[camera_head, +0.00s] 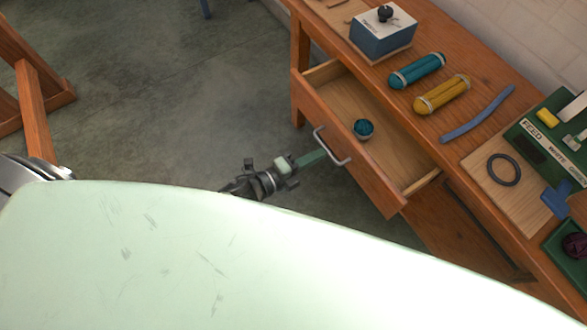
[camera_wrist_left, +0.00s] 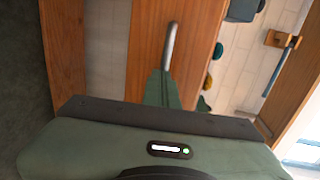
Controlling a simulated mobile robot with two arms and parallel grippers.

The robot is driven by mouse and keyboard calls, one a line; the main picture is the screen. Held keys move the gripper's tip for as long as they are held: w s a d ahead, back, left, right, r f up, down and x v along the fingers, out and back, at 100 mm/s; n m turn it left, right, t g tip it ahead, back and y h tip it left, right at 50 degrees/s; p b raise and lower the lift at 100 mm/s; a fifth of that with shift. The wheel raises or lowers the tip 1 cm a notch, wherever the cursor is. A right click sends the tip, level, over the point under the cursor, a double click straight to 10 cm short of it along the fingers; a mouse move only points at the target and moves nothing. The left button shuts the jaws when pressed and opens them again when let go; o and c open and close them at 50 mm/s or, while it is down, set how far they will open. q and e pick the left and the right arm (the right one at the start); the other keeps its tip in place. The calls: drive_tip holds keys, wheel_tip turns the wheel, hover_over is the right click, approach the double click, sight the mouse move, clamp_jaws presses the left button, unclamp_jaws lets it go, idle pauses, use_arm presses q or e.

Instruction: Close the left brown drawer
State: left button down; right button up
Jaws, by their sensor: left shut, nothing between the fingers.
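The left brown drawer (camera_head: 385,182) is pulled out of the wooden desk in the head view. Its silver bar handle (camera_head: 333,147) is on the front panel, and a teal wool ball (camera_head: 363,129) lies inside. My left gripper (camera_head: 318,156) is shut and empty, with its green fingertips close to the handle. In the left wrist view the shut fingers (camera_wrist_left: 163,88) reach toward the drawer front (camera_wrist_left: 150,50), and the handle (camera_wrist_left: 171,45) appears just beyond their tips. I cannot tell whether they touch. My right gripper is not in view.
On the desk top (camera_head: 440,115) lie a teal skein (camera_head: 417,70), a yellow skein (camera_head: 442,95), a blue strip (camera_head: 478,115), a blue-and-white box (camera_head: 384,32) and a black ring (camera_head: 503,169). Open grey floor (camera_head: 180,100) lies left of the drawer. A wooden frame (camera_head: 35,100) stands at far left.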

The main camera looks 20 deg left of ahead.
sight(361, 129)
use_arm(q)
drive_tip(key=b+x, duration=0.1)
drive_tip(key=x, duration=0.3)
drive_tip(key=r+b+x, duration=0.1)
drive_tip(key=x, duration=0.4)
drive_tip(key=r+b+x, duration=0.1)
drive_tip(key=b+x, duration=0.1)
drive_tip(key=x, duration=0.3)
drive_tip(key=shift+w+d, duration=0.2)
drive_tip(key=shift+d, duration=0.2)
drive_tip(key=shift+w+d, duration=0.3)
drive_tip(key=shift+w, duration=0.15)
drive_tip(key=shift+r, duration=0.3)
